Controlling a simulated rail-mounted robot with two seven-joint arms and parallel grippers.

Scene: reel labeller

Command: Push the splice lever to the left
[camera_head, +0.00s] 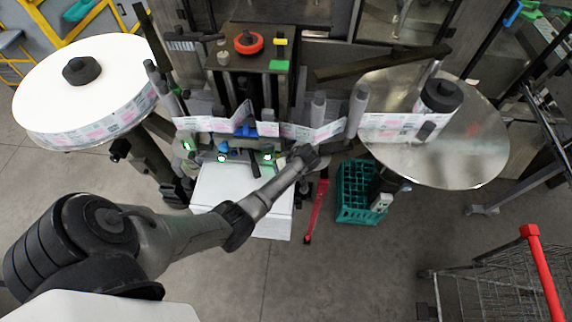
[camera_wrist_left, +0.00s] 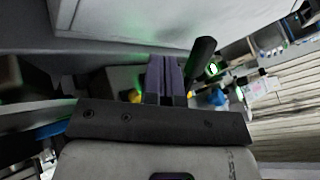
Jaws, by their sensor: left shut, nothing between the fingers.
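My left gripper (camera_head: 309,154) reaches across the front of the labeller, below the label strip. In the left wrist view its two fingers (camera_wrist_left: 165,75) are together and empty. A dark cylindrical handle (camera_wrist_left: 203,58), which looks like the splice lever, stands tilted just right of the fingertips there. It appears apart from the fingers, though I cannot tell the depth gap. In the head view a short dark bar (camera_head: 255,158) shows left of the gripper near green lights, and may be the same lever. My right gripper is not in view.
A large white label reel (camera_head: 75,90) is at the left and a metal disc (camera_head: 465,145) at the right, joined by the label strip (camera_head: 390,127). A white box (camera_head: 225,185) lies under my arm. A red bar (camera_head: 317,210) and teal crate (camera_head: 358,195) are nearby.

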